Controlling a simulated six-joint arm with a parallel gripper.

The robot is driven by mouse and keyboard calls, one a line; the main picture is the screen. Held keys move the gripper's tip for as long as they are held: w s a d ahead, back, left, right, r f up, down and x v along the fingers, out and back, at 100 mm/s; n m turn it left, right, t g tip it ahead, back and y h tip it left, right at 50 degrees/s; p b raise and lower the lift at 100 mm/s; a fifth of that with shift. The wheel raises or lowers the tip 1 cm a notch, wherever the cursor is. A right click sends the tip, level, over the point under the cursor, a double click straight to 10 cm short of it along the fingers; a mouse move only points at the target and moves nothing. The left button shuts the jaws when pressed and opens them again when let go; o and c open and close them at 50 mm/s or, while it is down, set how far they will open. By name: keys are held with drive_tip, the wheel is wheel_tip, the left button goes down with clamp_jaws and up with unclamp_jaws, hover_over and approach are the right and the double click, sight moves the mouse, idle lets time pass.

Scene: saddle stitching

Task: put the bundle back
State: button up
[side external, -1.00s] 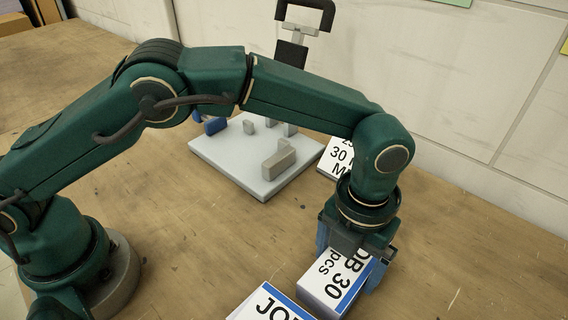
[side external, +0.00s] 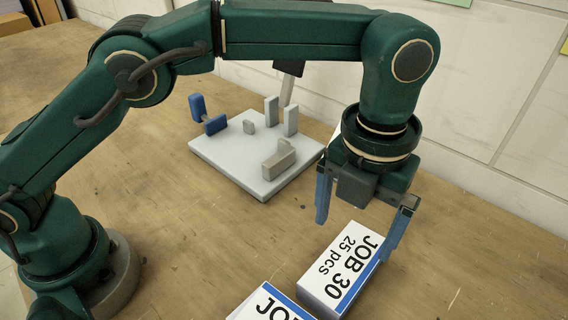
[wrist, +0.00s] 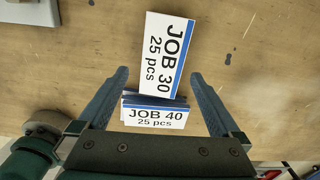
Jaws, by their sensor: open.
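The bundle labelled JOB 30, 25 pcs (side external: 335,292) lies flat on the wooden table, white with a blue edge stripe. It also shows in the wrist view (wrist: 155,76). My gripper (side external: 355,240) is above it with its blue fingers spread and nothing between them. In the wrist view my gripper's fingers (wrist: 160,75) stand on either side of the bundle's lower end, with visible gaps. A second bundle, labelled JOB 40 (wrist: 180,118), lies close to its near end; the bundle cut off at the bottom of the side view (side external: 265,308) appears to be this one.
A pale fixture plate (side external: 215,158) with grey blocks and a blue clamp (side external: 208,118) stands behind and left of the bundles. A wall (side external: 500,90) runs along the back. The table to the right of the bundles is clear.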

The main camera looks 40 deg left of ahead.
drive_tip(key=s+a+r+n+t, duration=0.1)
drive_tip(key=a+r+n, duration=0.4)
drive_tip(key=a+n, duration=0.25)
drive_tip(key=a+r+n+t, duration=0.1)
drive_tip(key=a+r+n, duration=0.4)
drive_tip(key=n, duration=0.4)
drive_tip(key=s+a+f+n+t, duration=0.3)
drive_tip(key=s+a+n, duration=0.7)
drive_tip(key=n, duration=0.8)
drive_tip(key=shift+s+a+f+n, duration=0.2)
drive_tip(key=shift+a+f+n, duration=0.15)
drive_tip(key=shift+a+f, duration=0.25)
drive_tip(key=shift+d, duration=0.1)
